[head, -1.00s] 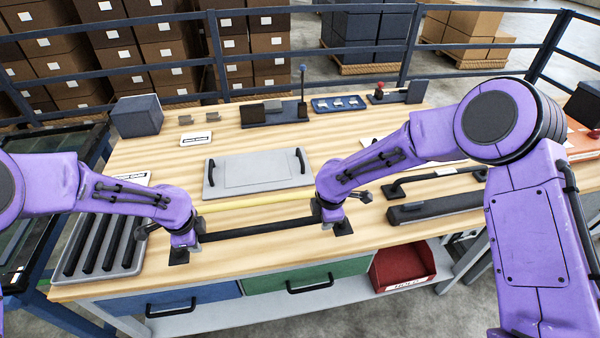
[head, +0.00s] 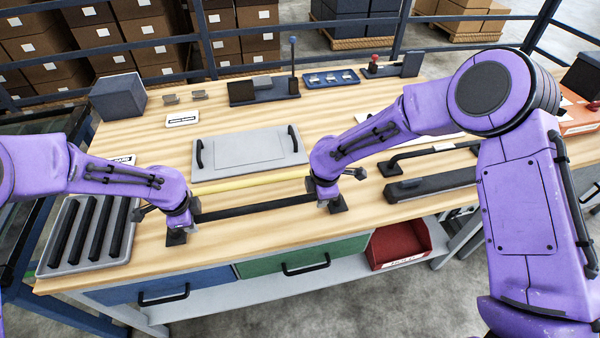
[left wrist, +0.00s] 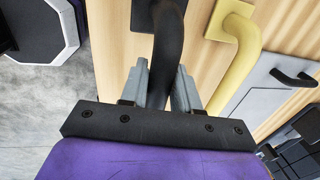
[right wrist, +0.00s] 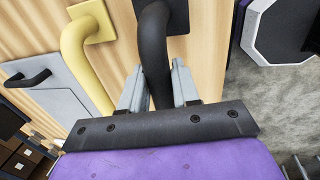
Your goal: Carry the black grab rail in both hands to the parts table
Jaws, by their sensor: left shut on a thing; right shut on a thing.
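The black grab rail (head: 255,208) runs left to right over the front of a wooden-topped table (head: 230,235), with a square foot at each end. My left gripper (head: 187,212) is shut on its left end, and my right gripper (head: 326,188) on its right end. In the left wrist view the dark rail (left wrist: 169,45) passes between the fingers; in the right wrist view the rail (right wrist: 154,50) does too. I cannot tell whether its feet touch the tabletop. Whether this table is the parts table is unclear.
A yellow rail (head: 250,184) lies just behind the black one, close by. Behind it is a grey panel with handles (head: 250,148). A tray of black bars (head: 125,235) stands left, and another black rail (head: 425,152) right. A red bin (head: 400,243) sits below the top.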

